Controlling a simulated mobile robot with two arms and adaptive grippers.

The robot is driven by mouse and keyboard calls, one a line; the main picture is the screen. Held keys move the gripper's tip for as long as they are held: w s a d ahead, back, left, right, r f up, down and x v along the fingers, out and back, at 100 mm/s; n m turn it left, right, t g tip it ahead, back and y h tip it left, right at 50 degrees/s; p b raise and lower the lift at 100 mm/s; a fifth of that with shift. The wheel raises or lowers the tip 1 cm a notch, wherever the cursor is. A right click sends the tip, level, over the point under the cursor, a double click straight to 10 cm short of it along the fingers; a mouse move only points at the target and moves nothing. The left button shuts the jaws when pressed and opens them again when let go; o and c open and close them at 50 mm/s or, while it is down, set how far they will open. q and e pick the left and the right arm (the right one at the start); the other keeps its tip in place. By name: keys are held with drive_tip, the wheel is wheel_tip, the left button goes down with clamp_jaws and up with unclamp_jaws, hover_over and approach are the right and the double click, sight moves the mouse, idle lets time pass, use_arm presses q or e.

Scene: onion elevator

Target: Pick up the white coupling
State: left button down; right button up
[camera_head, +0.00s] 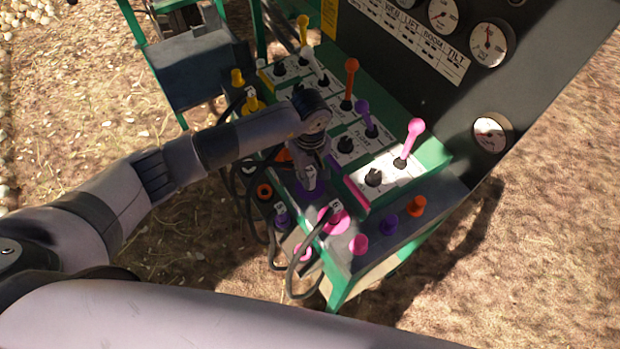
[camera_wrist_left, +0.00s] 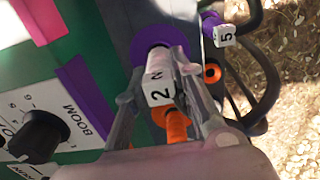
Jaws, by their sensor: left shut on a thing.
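The white coupling (camera_wrist_left: 158,90), marked "2" and "N", sits between the fingers of my left gripper (camera_wrist_left: 160,72) in the left wrist view. The fingers are shut on its sides. A purple ring (camera_wrist_left: 152,54) lies right at its far end, and an orange part (camera_wrist_left: 176,126) shows behind it, toward the palm. In the head view my left gripper (camera_head: 309,178) points down at the panel's front ledge, with the white coupling mostly hidden by it. I cannot tell whether the coupling is still seated in the purple ring. My right gripper is not in view.
Another white coupling marked "5" (camera_wrist_left: 224,36) with a dark hose is close beside the gripper. A further coupling (camera_head: 336,207) sits on a pink ring. Levers, such as the pink one (camera_head: 412,138), stand up from the panel. Dark hoses (camera_head: 296,285) hang in front.

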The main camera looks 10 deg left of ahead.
use_arm(q)
drive_tip(key=shift+w+r, duration=0.1)
drive_tip(key=shift+r, duration=0.05)
idle(0.3)
drive_tip(key=shift+r, duration=0.25)
wheel_tip(320, 180, up, 19)
drive_tip(key=b, duration=0.5)
drive_tip(key=shift+r+b, duration=0.15)
drive_tip(key=shift+b, duration=0.15)
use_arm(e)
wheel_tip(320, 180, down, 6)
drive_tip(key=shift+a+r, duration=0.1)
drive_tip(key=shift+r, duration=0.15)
